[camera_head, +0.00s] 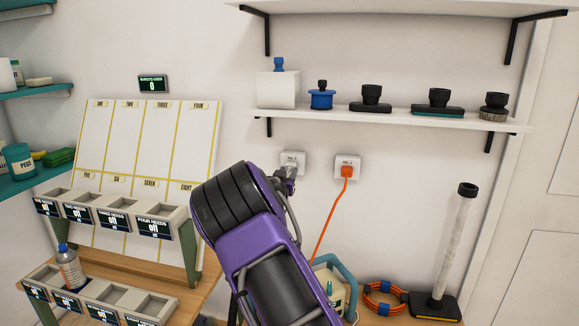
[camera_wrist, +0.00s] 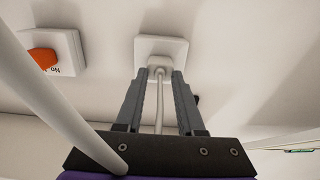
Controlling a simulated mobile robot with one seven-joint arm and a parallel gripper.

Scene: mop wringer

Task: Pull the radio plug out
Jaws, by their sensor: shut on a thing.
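Two white wall sockets show below the shelf. A pale plug (camera_wrist: 158,71) with a pale cord sits in one socket (camera_wrist: 178,47), the left one (camera_head: 296,158) in the head view. My gripper (camera_wrist: 160,76) is shut on this plug, its fingers on either side, close to the socket face. In the head view my gripper (camera_head: 287,173) and purple arm hide most of the plug. An orange plug (camera_head: 347,171) with an orange cord sits in the other socket; it also shows in the wrist view (camera_wrist: 42,59). No label that I can read ties either plug to a radio.
A wall shelf (camera_head: 400,117) with several black and blue fittings is above the sockets. A bench with labelled bins (camera_head: 125,215) stands left. A pale case with a teal handle (camera_head: 345,275), a coiled orange cord (camera_head: 385,298) and a clear tube on a base (camera_head: 455,245) are lower right.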

